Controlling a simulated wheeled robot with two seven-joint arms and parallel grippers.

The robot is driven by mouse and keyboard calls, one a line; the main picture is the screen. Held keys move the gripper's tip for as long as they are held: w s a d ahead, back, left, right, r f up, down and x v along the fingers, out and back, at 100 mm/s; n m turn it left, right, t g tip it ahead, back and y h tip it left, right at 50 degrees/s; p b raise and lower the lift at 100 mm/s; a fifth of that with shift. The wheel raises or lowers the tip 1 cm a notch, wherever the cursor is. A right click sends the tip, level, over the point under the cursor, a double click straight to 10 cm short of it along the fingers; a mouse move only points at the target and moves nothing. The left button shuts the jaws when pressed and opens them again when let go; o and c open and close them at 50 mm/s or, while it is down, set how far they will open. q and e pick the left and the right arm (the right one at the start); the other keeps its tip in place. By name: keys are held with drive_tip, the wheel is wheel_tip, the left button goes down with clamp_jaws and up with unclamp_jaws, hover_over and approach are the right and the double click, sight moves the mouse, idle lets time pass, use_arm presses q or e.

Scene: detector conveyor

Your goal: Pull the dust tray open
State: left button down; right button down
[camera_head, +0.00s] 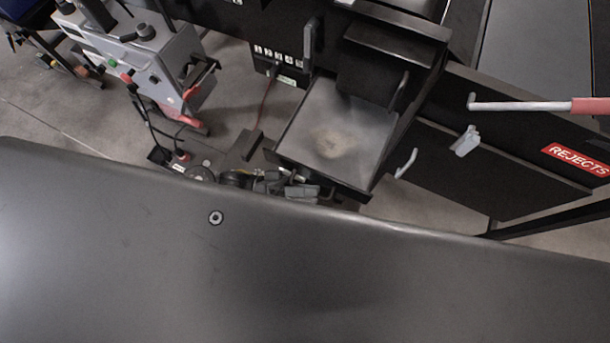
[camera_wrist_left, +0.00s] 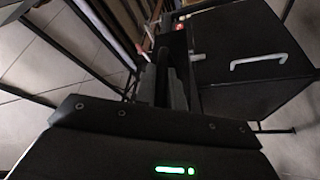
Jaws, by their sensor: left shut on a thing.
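The dust tray (camera_head: 305,135) stands pulled out from the black machine in the head view. Its grey bed holds a small pile of pale brown dust (camera_head: 333,141). My left gripper (camera_head: 290,180) is at the tray's near front edge, low in the head view, and is shut on what appears to be the tray's handle. The handle is hidden by the fingers. In the left wrist view, the dark gripper fingers (camera_wrist_left: 170,75) show dimly, and what they grip cannot be made out. My right gripper is in neither view.
Right of the tray are a black cabinet with a pale handle (camera_head: 406,163), a grey latch (camera_head: 466,140) and a red REJECTS label (camera_head: 577,159). A red-and-white rod (camera_head: 530,105) juts across. A grey machine (camera_head: 155,65) stands at left.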

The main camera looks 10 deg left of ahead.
use_arm(q)
drive_tip(key=c, duration=1.5)
unclamp_jaws()
drive_tip(key=b+v, duration=0.4)
drive_tip(key=v, duration=0.7)
